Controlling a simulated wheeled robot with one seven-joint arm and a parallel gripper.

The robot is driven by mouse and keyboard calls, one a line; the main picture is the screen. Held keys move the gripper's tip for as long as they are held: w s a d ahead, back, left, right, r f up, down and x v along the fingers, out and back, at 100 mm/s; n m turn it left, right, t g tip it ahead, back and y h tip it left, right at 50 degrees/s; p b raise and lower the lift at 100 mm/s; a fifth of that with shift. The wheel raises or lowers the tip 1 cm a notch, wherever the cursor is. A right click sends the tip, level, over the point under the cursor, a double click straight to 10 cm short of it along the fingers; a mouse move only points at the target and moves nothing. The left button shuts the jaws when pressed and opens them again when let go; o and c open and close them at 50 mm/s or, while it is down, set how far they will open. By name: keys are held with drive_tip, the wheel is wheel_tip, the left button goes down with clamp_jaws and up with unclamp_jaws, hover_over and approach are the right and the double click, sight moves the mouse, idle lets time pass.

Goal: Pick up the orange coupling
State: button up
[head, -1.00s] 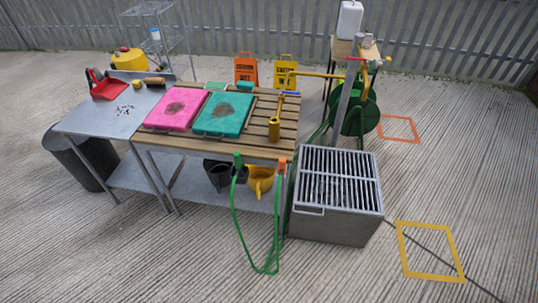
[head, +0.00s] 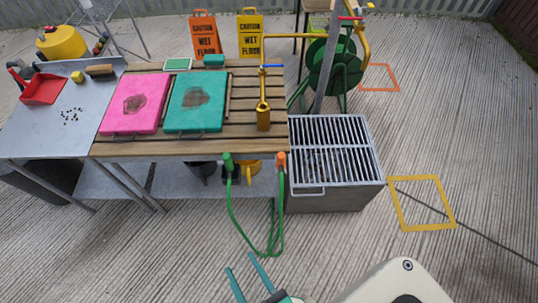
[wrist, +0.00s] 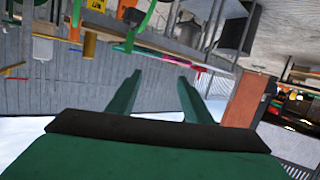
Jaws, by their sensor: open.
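The orange coupling (head: 281,159) is on one end of a green hose (head: 233,215) that hangs in a loop at the front right edge of the slatted table (head: 240,147). A green coupling (head: 228,160) is on the other end, to its left. My gripper (head: 240,263) is at the bottom of the head view, below and in front of the hose. Its two teal fingers are apart with nothing between them. They also show apart and empty in the wrist view (wrist: 160,76).
A grey metal box with a grate (head: 336,196) stands right beside the coupling. The concrete in front is clear. A yellow frame (head: 443,226) lies at right.

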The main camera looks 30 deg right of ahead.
drive_tip(key=w+d+f+n+h, duration=0.1)
drive_tip(key=w+d+f+h, duration=0.15)
drive_tip(key=w+d, duration=0.8)
drive_tip(key=w+d+r+m+g+h, duration=0.1)
drive_tip(key=w+d+r+m+h, duration=0.25)
drive_tip(key=d, duration=0.65)
drive_tip(key=w+d+r+g+h, duration=0.2)
drive_tip(key=w+d+r+h, duration=0.15)
drive_tip(key=w+d, duration=0.5)
drive_tip(key=s+d+r+m+g+h, duration=0.1)
drive_tip(key=d+r+m+g+h, duration=0.15)
drive_tip(key=d, duration=0.45)
drive_tip(key=d+r+m+g+h, duration=0.2)
drive_tip(key=d+m+g, duration=0.2)
drive_tip(key=d, duration=0.3)
drive_tip(key=m+g+y, duration=0.6)
drive_tip(key=m+y, duration=0.5)
drive_tip(key=y, duration=0.3)
hover_over(281, 155)
drive_tip(key=f, duration=0.3)
drive_tip(key=shift+d, duration=0.35)
drive_tip(key=shift+a+f+y, duration=0.2)
drive_tip(key=shift+y, duration=0.1)
drive_tip(key=shift+a+f, duration=0.1)
drive_tip(key=shift+f, duration=5.05)
